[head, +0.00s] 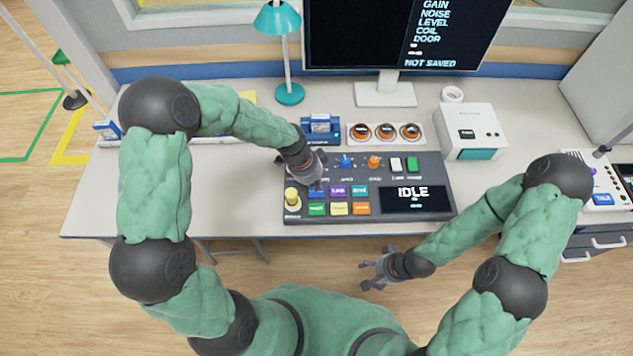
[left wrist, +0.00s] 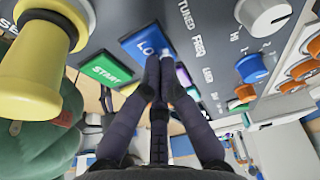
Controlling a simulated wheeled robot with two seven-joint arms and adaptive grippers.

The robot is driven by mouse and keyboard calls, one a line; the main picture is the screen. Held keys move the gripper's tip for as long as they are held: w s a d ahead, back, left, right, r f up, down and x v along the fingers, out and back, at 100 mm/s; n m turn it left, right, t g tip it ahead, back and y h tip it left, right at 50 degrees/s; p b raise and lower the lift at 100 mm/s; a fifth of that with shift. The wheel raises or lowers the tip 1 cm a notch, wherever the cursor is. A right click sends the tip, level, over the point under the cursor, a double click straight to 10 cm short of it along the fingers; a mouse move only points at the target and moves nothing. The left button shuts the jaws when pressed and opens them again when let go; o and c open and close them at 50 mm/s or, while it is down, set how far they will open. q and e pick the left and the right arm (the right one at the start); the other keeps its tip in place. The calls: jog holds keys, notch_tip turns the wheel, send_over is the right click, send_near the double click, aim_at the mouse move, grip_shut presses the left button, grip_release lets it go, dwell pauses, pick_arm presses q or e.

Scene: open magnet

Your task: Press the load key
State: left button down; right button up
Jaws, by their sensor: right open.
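The blue load key (left wrist: 148,42) is on the control console, with its label partly covered by my left fingers in the left wrist view. In the head view the key is largely hidden under my left gripper (head: 315,184). The left fingers (left wrist: 158,65) are drawn together, with nothing between them, and their tips overlap the lower edge of the key. I cannot tell whether they touch it. The console (head: 440,170) has a display reading IDLE. My right gripper (head: 374,272) is open and empty, off the front edge of the desk.
Beside the load key are a green START key (left wrist: 106,70), a purple key (head: 337,191) and a large yellow knob (head: 292,199). Blue (head: 346,161) and orange (head: 374,162) knobs stand behind. A monitor (head: 385,95), teal lamp (head: 290,94) and white box (head: 470,128) stand farther back.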

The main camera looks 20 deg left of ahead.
aim_at(308, 191)
pick_arm(q)
jog(key=shift+f+b, duration=0.5)
jog(key=shift+f, duration=0.45)
jog(key=shift+s, duration=0.2)
pick_arm(e)
jog(key=shift+s+f, duration=0.1)
jog(key=shift+f, duration=0.3)
pick_arm(q)
jog(key=shift+w+d+r+p, duration=0.1)
jog(key=shift+r+p, duration=0.35)
jog(key=shift+p, duration=0.05)
notch_tip(308, 191, up, 4)
jog(key=p, duration=0.2)
jog(key=shift+w+r+p, duration=0.1)
jog(key=shift+r+p, duration=0.15)
jog(key=shift+p, duration=0.1)
jog(key=p+v, duration=0.1)
jog(key=v, duration=0.8)
jog(key=shift+a+p, duration=0.3)
jog(key=shift+p, duration=0.05)
pick_arm(e)
jog(key=r, duration=0.1)
jog(key=a+r, duration=0.1)
jog(key=r, duration=0.3)
jog(key=shift+s+a+r, duration=0.1)
jog(key=shift+s+a, duration=0.05)
jog(key=shift+s, duration=0.2)
